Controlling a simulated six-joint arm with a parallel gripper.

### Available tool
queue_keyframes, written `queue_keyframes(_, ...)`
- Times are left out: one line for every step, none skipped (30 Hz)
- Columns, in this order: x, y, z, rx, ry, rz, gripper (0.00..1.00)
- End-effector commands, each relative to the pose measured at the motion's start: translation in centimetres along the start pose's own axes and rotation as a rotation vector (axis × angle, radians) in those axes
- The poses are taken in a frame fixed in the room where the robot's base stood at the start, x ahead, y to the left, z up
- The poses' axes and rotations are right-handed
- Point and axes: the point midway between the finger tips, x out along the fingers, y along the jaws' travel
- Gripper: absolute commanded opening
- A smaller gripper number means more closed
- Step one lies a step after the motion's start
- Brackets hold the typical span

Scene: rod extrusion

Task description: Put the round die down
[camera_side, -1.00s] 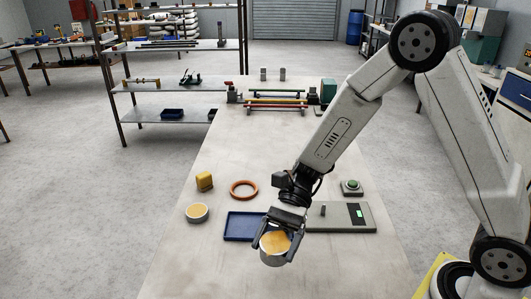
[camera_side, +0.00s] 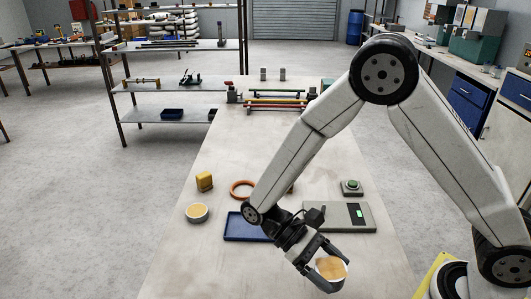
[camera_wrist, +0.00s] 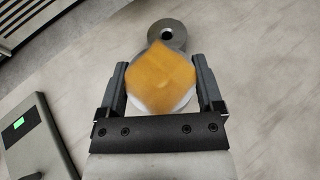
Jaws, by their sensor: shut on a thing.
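My gripper (camera_side: 318,268) is shut on a pale, round, cup-like piece (camera_side: 345,283) with a yellow-orange top. I take this held piece as the only thing that could be the die being held; I cannot tell its exact kind. In the wrist view, the jaws (camera_wrist: 160,88) flank the piece (camera_wrist: 157,106), whose blurred orange top looks roughly square. In the side view it is at the front right, seemingly above the table; its underside is hidden. A grey disc with a central hole (camera_wrist: 178,37) shows just beyond it in the wrist view.
A blue tray (camera_side: 238,231) lies left of my gripper. The front-left table is clear.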

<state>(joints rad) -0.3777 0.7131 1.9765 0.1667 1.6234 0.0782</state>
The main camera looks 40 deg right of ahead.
Motion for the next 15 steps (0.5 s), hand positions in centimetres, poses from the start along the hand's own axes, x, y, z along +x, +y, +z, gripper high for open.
queue_keyframes(0.1, 0.3, 0.1, -0.026, -0.001, 0.064, 0.00)
queue_keyframes(0.2, 0.6, 0.1, -0.042, -0.002, 0.101, 0.00)
queue_keyframes(0.2, 1.0, 0.2, -0.061, -0.001, 0.151, 0.00)
queue_keyframes(0.2, 1.2, 0.2, -0.078, -0.001, 0.188, 0.00)
queue_keyframes(0.2, 1.5, 0.2, -0.092, -0.001, 0.225, 0.00)
queue_keyframes(0.2, 1.9, 0.2, -0.113, -0.001, 0.274, 0.00)
queue_keyframes(0.1, 2.2, 0.3, -0.128, -0.001, 0.311, 0.00)
queue_keyframes(0.1, 2.5, 0.3, -0.143, -0.001, 0.347, 0.00)
queue_keyframes(-0.1, 2.8, 0.3, -0.163, -0.001, 0.395, 0.00)
queue_keyframes(-0.2, 3.1, 0.4, -0.178, -0.002, 0.432, 0.00)
queue_keyframes(-0.3, 3.4, 0.4, -0.193, -0.002, 0.468, 0.00)
queue_keyframes(-0.5, 3.7, 0.4, -0.213, -0.001, 0.516, 0.00)
queue_keyframes(-0.7, 4.0, 0.4, -0.228, -0.001, 0.552, 0.00)
queue_keyframes(-0.9, 4.2, 0.5, -0.242, 0.000, 0.588, 0.00)
queue_keyframes(-1.2, 4.5, 0.5, -0.263, 0.000, 0.635, 0.00)
